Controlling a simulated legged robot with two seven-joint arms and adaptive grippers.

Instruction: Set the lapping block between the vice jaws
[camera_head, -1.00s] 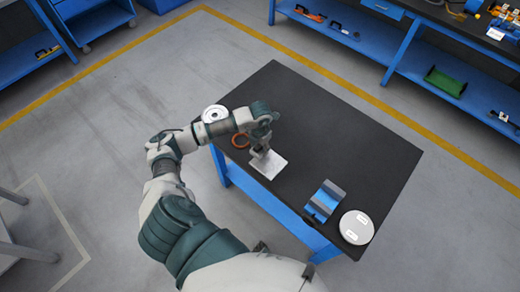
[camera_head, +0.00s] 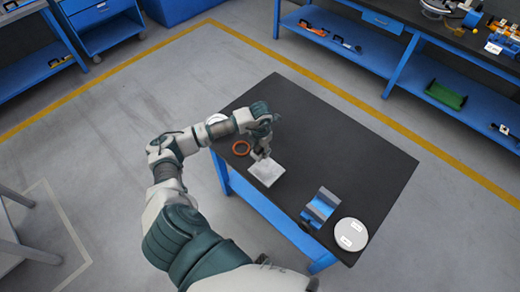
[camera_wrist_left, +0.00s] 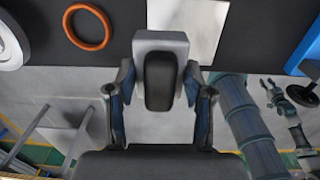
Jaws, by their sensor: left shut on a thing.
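My left gripper (camera_wrist_left: 160,75) is shut on a grey block with a dark rounded face, which I take to be the lapping block (camera_wrist_left: 160,41). In the head view the left gripper (camera_head: 262,153) is over the upper edge of a pale square plate (camera_head: 266,173) on the black table, and the block is hard to make out. I cannot tell its height above the table. The blue vice (camera_head: 320,206) with grey jaws stands near the table's front edge, to the right of the plate. Part of what looks like my right gripper (camera_wrist_left: 287,92) shows small in the wrist view.
An orange ring (camera_head: 241,148) lies left of the plate. A white disc (camera_head: 216,119) is partly hidden behind my left arm. A round pale plate (camera_head: 351,234) sits right beside the vice. The back and right of the black table (camera_head: 340,135) are clear.

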